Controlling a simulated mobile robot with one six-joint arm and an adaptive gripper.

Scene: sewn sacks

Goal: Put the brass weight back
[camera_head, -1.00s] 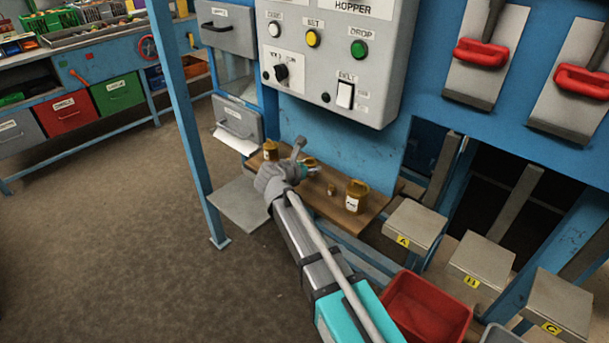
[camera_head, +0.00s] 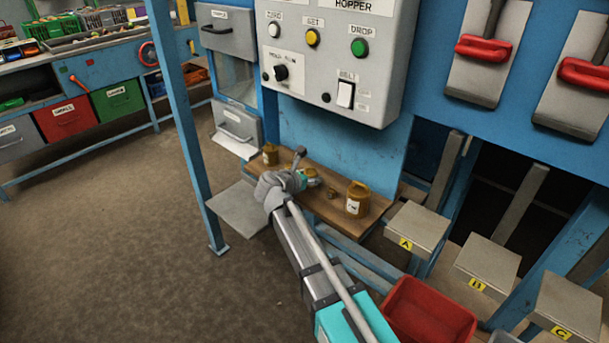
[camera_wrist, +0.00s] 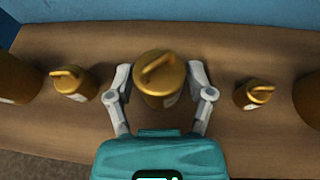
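A brass weight (camera_wrist: 160,82) with a loop handle stands between the two fingers of my gripper (camera_wrist: 161,86) in the wrist view. The fingers flank it closely; whether they touch it or leave a thin gap I cannot tell. In the head view my gripper (camera_head: 300,178) is over the wooden shelf (camera_head: 287,187), and it partly hides this weight (camera_head: 311,172). Smaller brass weights stand to its left (camera_wrist: 73,84) and right (camera_wrist: 254,93) in the wrist view. Larger ones show at the left edge (camera_wrist: 14,80) and right edge (camera_wrist: 312,98).
A grey control box (camera_head: 335,60) hangs above the shelf on the blue frame. A blue post (camera_head: 187,130) stands left of my arm. A red bin (camera_head: 428,310) and grey pedals (camera_head: 413,228) are at the lower right. Open floor (camera_head: 100,250) lies to the left.

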